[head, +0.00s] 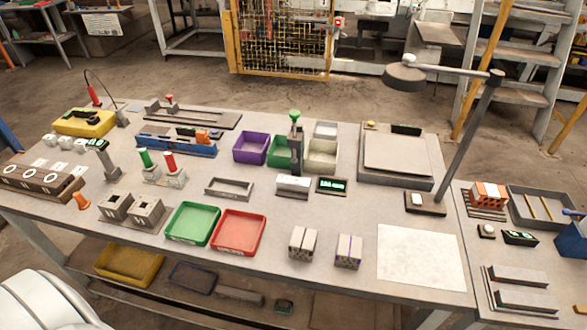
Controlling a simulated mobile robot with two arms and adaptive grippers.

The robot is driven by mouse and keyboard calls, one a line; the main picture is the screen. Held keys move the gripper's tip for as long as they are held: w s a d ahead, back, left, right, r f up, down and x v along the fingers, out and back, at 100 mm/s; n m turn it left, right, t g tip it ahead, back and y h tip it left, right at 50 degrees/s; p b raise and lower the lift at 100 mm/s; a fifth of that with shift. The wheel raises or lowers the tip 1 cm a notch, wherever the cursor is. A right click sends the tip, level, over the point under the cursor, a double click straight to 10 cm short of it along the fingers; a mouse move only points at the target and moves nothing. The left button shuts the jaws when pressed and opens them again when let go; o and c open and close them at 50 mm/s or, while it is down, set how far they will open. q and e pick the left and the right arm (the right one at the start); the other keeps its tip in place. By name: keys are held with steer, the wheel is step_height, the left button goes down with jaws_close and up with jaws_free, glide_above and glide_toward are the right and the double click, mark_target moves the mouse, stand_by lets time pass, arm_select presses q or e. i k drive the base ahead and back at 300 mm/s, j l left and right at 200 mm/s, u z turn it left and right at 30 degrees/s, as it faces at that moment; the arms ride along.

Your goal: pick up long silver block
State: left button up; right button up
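A silver-grey block (293,185), longer than it is tall, lies near the middle of the table, just left of a small green display (332,185). It is the best match for the long silver block, though I cannot be sure. A low hollow grey frame (228,188) lies to its left, apart from it. Neither of my grippers shows in the head view.
A green tray (193,224) and a red tray (238,233) lie at the front. Two small blocks (303,243) (348,251) stand right of them. Purple, green and cream bins (251,148) stand behind. A white sheet (421,257) covers the front right.

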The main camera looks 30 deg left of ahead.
mark_target(285, 182)
steer(key=j, duration=0.55)
steer(key=k+j, duration=0.15)
steer(key=j, duration=0.4)
steer(key=j+z, duration=0.1)
steer(key=j, duration=0.45)
steer(key=k+j, duration=0.15)
steer(key=j, duration=0.4)
steer(key=k+j, duration=0.1)
steer(key=j, duration=0.45)
steer(key=k+j+z, duration=0.1)
steer(key=j, duration=0.45)
